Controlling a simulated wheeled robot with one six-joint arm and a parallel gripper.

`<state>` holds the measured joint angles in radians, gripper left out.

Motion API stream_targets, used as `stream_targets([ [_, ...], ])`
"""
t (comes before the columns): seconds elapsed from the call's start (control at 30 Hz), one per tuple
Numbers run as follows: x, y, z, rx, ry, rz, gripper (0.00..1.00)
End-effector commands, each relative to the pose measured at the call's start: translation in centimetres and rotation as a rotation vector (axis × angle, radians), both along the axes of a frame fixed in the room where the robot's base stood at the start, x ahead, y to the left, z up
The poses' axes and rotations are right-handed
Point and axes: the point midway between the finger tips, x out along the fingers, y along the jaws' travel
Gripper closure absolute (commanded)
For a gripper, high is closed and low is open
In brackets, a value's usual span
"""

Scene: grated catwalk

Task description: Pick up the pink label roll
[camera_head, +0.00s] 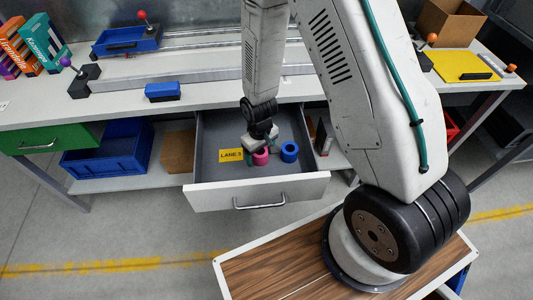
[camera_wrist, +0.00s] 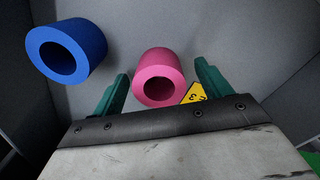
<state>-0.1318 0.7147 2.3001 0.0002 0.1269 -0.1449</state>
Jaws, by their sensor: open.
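The pink label roll (camera_head: 261,157) lies in the open grey drawer (camera_head: 308,187) under the bench. In the wrist view the pink roll (camera_wrist: 158,76) sits between the two green fingers of my gripper (camera_wrist: 161,88), with a gap visible on each side. My gripper (camera_head: 256,153) is open and reaches down into the drawer. In the head view my wrist partly covers the roll and the fingers. I cannot tell how far the fingertips are above the drawer floor.
A blue roll (camera_head: 289,151) lies right of the pink roll. A yellow "LANE 3" sign (camera_head: 231,155) is at its left. The drawer walls are close around. A grey rail (camera_head: 190,77) and a blue block (camera_head: 162,91) are on the bench above.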

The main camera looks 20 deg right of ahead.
Motion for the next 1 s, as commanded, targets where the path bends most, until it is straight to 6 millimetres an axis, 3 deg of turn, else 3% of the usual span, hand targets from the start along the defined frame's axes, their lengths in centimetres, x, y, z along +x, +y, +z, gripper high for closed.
stream_targets([
  [0.3, 0.0, -0.1, -0.6, 0.000, -0.001, -0.001, 0.23],
  [0.47, 0.0, -0.1, -0.6, 0.000, 0.000, -0.002, 0.67],
  [0.5, 0.0, -0.1, -0.6, 0.000, 0.000, -0.002, 0.72],
  [0.83, 0.0, -0.1, -0.4, 0.000, -0.001, -0.002, 0.72],
  [1.0, 0.1, -0.1, 0.9, 0.001, -0.002, -0.002, 0.72],
])
